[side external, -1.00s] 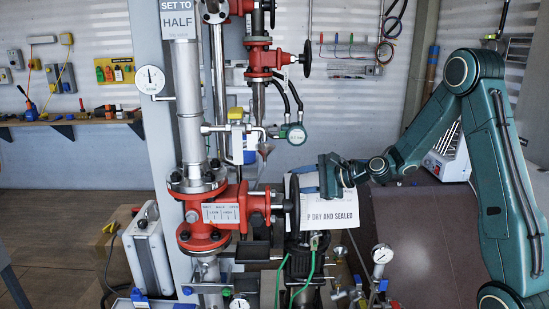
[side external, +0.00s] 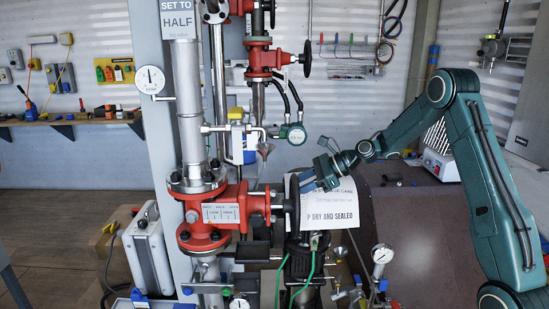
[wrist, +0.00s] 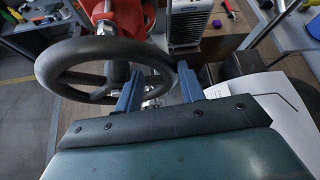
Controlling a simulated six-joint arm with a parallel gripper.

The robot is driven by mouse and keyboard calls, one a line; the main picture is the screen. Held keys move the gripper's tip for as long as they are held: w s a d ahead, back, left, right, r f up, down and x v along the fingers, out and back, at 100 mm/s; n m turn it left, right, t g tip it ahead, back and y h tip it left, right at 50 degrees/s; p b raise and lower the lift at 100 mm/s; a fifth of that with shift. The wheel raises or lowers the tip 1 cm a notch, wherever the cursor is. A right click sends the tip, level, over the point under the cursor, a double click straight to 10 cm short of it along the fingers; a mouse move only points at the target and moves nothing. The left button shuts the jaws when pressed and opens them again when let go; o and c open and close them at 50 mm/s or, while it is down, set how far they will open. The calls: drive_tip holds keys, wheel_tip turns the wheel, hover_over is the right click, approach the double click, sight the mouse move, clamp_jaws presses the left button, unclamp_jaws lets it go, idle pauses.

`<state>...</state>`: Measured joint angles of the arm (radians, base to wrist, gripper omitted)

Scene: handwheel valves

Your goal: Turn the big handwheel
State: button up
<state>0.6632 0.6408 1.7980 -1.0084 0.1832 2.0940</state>
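The big handwheel (side external: 291,208) is dark and seen nearly edge-on in the side view, on the right end of the stem of the large red valve (side external: 215,222). In the wrist view the handwheel (wrist: 72,50) is a black spoked ring at the left. My gripper (side external: 305,182) is tilted down to the left at the wheel's upper part. In the wrist view its two blue fingers (wrist: 158,88) stand apart, with the wheel's right rim between them. Contact with the rim cannot be told. A sign (side external: 178,20) above reads "SET TO HALF".
A smaller red valve (side external: 262,60) with its own black handwheel (side external: 306,59) stands above and behind. A white sign (side external: 345,212) is close behind my gripper. Gauges, hoses and a silver case (side external: 148,250) crowd the lower area.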

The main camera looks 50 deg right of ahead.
drive_tip(key=shift+w+f+m+g+y, duration=0.1)
drive_tip(key=shift+f+m+g+y, duration=0.2)
drive_tip(key=shift+f+m, duration=0.1)
drive_tip(key=shift+r, duration=0.1)
drive_tip(key=shift+w+a, duration=1.2)
drive_tip(key=shift+w, duration=0.05)
drive_tip(key=shift+r, duration=0.1)
drive_tip(key=c, duration=0.4)
drive_tip(key=shift+r, duration=0.1)
drive_tip(key=shift+c, duration=0.2)
